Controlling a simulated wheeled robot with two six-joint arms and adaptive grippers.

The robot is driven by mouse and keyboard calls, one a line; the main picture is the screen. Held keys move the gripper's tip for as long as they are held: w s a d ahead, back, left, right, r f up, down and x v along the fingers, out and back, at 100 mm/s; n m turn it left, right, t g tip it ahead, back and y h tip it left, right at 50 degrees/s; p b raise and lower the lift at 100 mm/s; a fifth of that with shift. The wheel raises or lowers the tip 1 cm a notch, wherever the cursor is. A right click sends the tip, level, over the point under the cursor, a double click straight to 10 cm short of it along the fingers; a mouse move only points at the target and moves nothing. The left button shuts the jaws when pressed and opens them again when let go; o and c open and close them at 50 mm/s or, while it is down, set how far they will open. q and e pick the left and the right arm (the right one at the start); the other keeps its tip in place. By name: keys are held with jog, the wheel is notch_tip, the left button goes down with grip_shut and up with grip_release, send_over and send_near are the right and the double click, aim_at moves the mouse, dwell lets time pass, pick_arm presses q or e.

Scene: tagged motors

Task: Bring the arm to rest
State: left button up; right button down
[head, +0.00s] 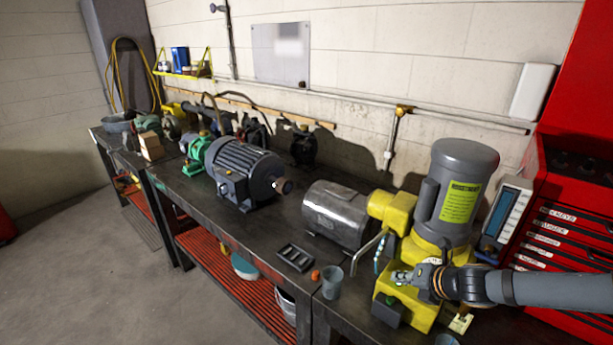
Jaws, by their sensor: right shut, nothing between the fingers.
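My right arm comes in from the right edge of the head view. My right gripper (403,277) is shut and empty, in front of the yellow base of the upright grey motor (463,185). Whether it touches the base I cannot tell. That motor has a yellow-green label on its side. A silver cylindrical motor (337,213) lies to its left, beside a yellow housing (392,210). A dark finned motor (240,172) lies further left on the bench. My left gripper is not in view.
A dark workbench (225,223) runs along the wall, with a red lower shelf (235,287). A small black tray (295,257), an orange cap (316,276) and a grey cup (332,282) are near its front edge. A red tool cabinet (570,195) stands at the right.

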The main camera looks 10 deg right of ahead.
jog(key=s+a+f+m+h, duration=0.1)
jog(key=s+f+m+h, duration=0.2)
jog(key=s+f+m, duration=0.85)
jog(key=s+a+r+m+g, duration=0.1)
jog(key=s+a+m+g, duration=0.55)
jog(key=m, duration=1.15)
jog(key=s+d+f+b, duration=0.1)
jog(key=s+f, duration=0.1)
jog(key=f, duration=1.2)
jog(key=s+d+f+b, duration=0.1)
jog(key=f, duration=1.2)
jog(key=s+d+f+g+b, duration=0.1)
jog(key=s+f+b, duration=0.1)
jog(key=s+f, duration=1.7)
jog(key=shift+s+f, duration=0.2)
jog(key=shift+f, duration=0.2)
